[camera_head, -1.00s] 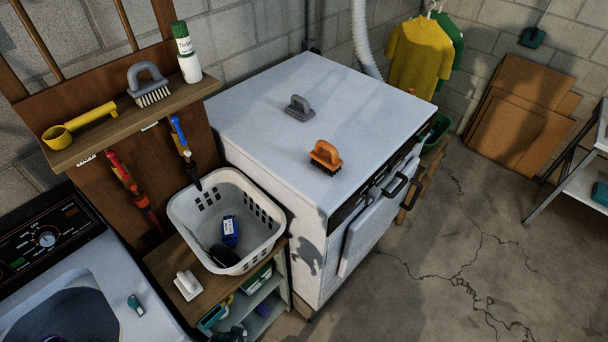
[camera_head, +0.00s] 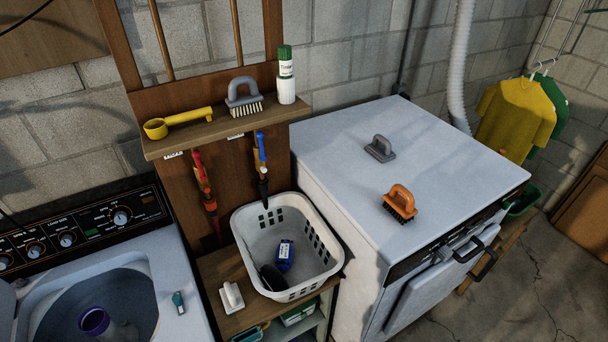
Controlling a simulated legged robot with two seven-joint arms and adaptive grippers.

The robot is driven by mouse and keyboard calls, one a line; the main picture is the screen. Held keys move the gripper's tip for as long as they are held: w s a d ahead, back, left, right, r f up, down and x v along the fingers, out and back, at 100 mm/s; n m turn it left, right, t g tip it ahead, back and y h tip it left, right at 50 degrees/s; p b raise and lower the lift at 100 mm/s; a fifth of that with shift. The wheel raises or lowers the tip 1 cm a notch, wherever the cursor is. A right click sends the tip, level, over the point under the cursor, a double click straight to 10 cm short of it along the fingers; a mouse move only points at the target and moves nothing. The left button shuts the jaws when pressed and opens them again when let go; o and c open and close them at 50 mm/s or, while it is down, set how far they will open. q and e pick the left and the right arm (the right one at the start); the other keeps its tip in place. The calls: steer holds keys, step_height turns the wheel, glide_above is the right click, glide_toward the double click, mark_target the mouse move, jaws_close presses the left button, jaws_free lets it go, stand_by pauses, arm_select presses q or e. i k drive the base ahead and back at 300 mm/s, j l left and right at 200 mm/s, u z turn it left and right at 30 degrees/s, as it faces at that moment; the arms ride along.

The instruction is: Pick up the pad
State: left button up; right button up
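Two things look like handled pads. A grey one (camera_head: 380,148) lies flat on the white machine's top, toward its back left, with its handle up. A white one (camera_head: 231,297) lies on the wooden shelf by the basket. I cannot tell which of them is the pad. An orange-handled brush (camera_head: 400,203) with dark bristles sits on the machine's top in front of the grey one, apart from it. Neither of my grippers is in view.
A white basket (camera_head: 330,262) holding a blue item (camera_head: 285,255) stands left of the white machine (camera_head: 455,165). An upper shelf (camera_head: 220,126) bears a yellow scoop (camera_head: 178,121), a grey brush (camera_head: 243,97) and a bottle (camera_head: 286,75). An open washer (camera_head: 165,270) is at left. The machine's top is mostly clear.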

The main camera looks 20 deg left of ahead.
mark_target(231, 298)
steer(key=u, duration=2.55)
steer(key=j, duration=0.1)
steer(key=k+z, duration=0.05)
